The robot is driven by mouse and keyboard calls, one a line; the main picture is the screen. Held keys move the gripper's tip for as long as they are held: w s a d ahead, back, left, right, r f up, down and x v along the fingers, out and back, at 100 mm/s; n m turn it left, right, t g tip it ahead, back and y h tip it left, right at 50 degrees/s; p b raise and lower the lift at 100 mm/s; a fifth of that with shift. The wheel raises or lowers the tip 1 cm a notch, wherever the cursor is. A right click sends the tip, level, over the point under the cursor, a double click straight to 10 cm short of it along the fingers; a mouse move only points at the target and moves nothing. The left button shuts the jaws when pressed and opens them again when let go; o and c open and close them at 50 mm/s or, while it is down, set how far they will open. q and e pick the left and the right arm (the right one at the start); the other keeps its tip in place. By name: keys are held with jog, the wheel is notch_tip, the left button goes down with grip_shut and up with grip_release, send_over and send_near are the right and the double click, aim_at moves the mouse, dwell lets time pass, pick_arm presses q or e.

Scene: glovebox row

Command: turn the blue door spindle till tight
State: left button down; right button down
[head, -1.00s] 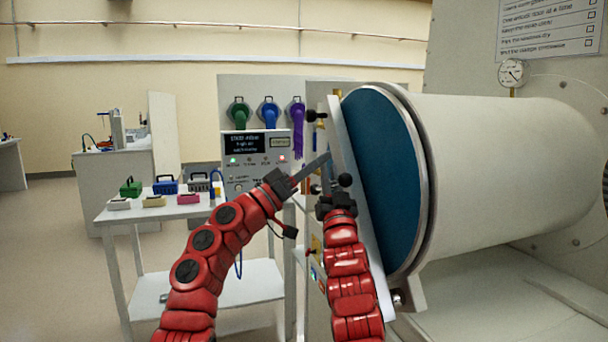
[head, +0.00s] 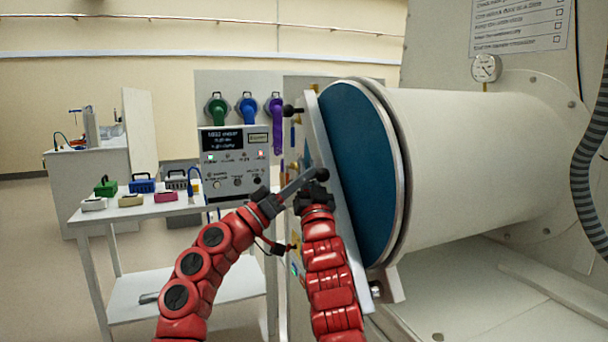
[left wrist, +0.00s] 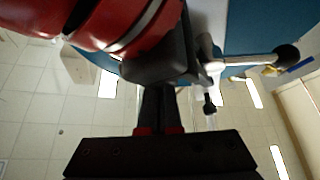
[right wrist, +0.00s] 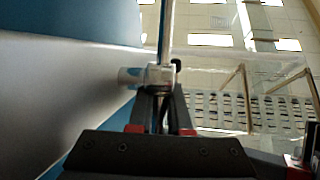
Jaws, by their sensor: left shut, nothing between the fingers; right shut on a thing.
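The blue door (head: 352,165) stands shut-looking on the end of the white cylinder, behind a grey crossbar (head: 336,185). Its spindle has metal handle bars with black knobs, one knob (head: 322,174) beside my grippers. In the left wrist view the spindle handle (left wrist: 245,61) runs to a black knob at right. In the right wrist view my right gripper (right wrist: 161,95) is shut on the metal spindle (right wrist: 160,76), by its hub. My left gripper (head: 312,175) is shut and empty, its fingertips close to the knob; contact is unclear.
The white cylinder (head: 460,150) fills the right side. A control box (head: 236,160) with a lit screen stands behind my left arm. A small white table (head: 135,207) with coloured boxes is at left. A ribbed hose (head: 592,140) hangs at far right.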

pick_arm(q)
jog(key=shift+d+f, duration=0.1)
jog(key=shift+f, duration=0.2)
pick_arm(e)
jog(key=shift+a+f, duration=0.1)
jog(key=c, duration=1.2)
grip_release()
jog(key=shift+o, duration=0.2)
